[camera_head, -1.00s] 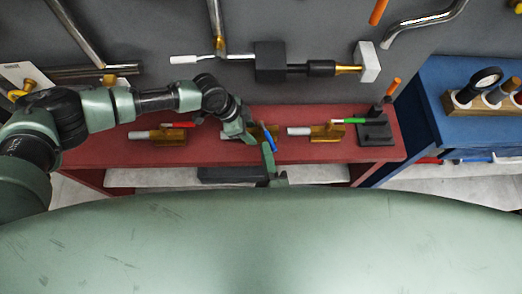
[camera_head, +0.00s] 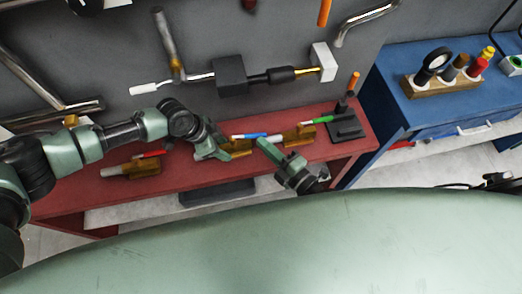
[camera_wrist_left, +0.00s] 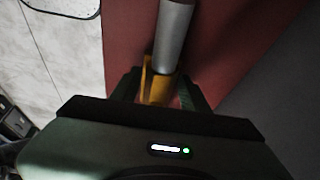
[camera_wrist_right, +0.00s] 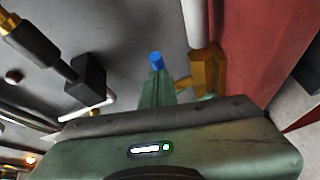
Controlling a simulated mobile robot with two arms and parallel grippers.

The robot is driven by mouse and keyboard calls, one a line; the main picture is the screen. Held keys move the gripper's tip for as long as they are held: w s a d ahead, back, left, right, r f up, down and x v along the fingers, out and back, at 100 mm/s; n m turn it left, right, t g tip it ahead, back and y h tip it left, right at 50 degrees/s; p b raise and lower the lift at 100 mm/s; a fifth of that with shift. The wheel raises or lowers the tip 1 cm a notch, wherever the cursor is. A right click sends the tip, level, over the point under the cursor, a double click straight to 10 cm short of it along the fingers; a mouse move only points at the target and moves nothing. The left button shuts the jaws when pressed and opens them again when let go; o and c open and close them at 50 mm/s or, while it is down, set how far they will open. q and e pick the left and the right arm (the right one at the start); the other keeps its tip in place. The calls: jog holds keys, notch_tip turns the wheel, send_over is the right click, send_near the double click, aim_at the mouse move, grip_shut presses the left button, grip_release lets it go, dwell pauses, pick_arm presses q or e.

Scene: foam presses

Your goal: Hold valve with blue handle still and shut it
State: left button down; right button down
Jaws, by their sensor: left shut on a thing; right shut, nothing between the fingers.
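The valve with blue handle has a brass body (camera_head: 239,148) and sits on the red bench, between the red-handled and green-handled valves. Its blue handle (camera_head: 249,135) lies roughly along the row of valves. My left gripper (camera_head: 214,153) is shut on this valve; in the left wrist view the brass body (camera_wrist_left: 160,88) and its grey pipe (camera_wrist_left: 173,40) sit between the fingers. My right gripper (camera_head: 266,148) is shut and empty, just right of the valve. In the right wrist view a blue handle end (camera_wrist_right: 156,58) shows just beyond the closed fingertips (camera_wrist_right: 156,75); contact is unclear.
The red-handled valve (camera_head: 142,165) is to the left and the green-handled valve (camera_head: 299,137) to the right, close to my right gripper. A black stand (camera_head: 345,127) is at the bench's right end. A blue table (camera_head: 430,110) stands further right. Pipes hang on the grey wall behind.

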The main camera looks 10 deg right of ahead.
jog(key=shift+s, duration=0.1)
jog(key=s+d+r, duration=0.1)
jog(key=s+d, duration=0.6)
jog(key=d, duration=0.1)
jog(key=shift+s+d, duration=0.3)
jog(key=shift+r, duration=0.1)
